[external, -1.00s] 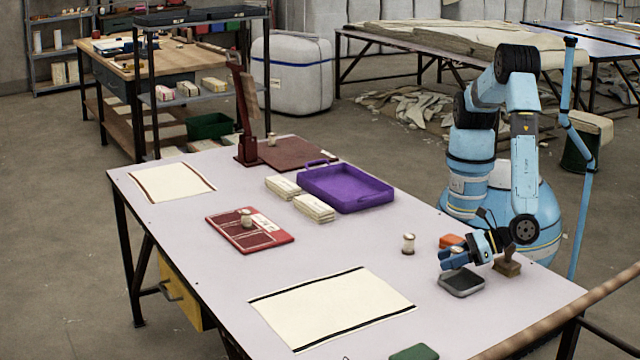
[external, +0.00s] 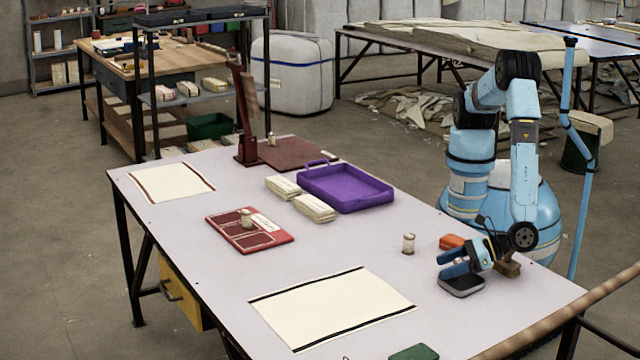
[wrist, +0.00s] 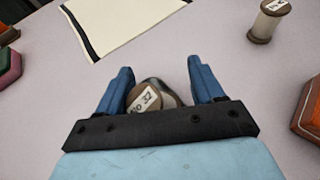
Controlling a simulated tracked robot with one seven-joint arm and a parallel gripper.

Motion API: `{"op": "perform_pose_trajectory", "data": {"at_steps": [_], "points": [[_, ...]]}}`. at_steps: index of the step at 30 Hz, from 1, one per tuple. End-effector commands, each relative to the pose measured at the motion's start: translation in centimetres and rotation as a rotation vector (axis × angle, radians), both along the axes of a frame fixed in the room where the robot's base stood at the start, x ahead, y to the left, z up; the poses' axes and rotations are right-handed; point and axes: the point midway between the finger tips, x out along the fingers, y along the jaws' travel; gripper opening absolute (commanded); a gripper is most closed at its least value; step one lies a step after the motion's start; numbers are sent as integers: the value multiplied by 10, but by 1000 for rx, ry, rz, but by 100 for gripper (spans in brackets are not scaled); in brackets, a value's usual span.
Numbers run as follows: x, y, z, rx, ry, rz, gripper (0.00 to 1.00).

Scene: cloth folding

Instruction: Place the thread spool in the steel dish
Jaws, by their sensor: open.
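The steel dish (external: 463,288) is a small grey rounded tray near the right end of the table, partly hidden under my gripper (external: 441,267). My gripper is open, low over the dish. In the wrist view, a thread spool (wrist: 142,98) with a brown end and a white label lies between the spread fingers (wrist: 160,66). It looks tilted, with a grey curved shape beside it; whether it rests in the dish is hard to tell. Another spool (external: 408,243) stands upright on the table, also seen in the wrist view (wrist: 268,20).
An orange-red block (external: 451,242) and a brown block (external: 509,266) are close to my gripper. A cream cloth (external: 332,307) with black edges lies to the left. A purple tray (external: 346,188) and a red board (external: 250,230) bearing a spool (external: 246,217) stand further off.

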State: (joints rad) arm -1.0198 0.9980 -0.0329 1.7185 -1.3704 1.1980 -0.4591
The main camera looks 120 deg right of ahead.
Motion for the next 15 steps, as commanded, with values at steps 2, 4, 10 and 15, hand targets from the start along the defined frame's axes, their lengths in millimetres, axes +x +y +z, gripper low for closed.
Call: {"op": "perform_pose_trajectory", "data": {"at_steps": [2,4,10,15], "points": [[0,0,0,0,0,0,67],[0,0,1,0,0,0,67],[-9,7,10,1,-1,1,67],[-33,23,23,1,-1,3,67]]}}
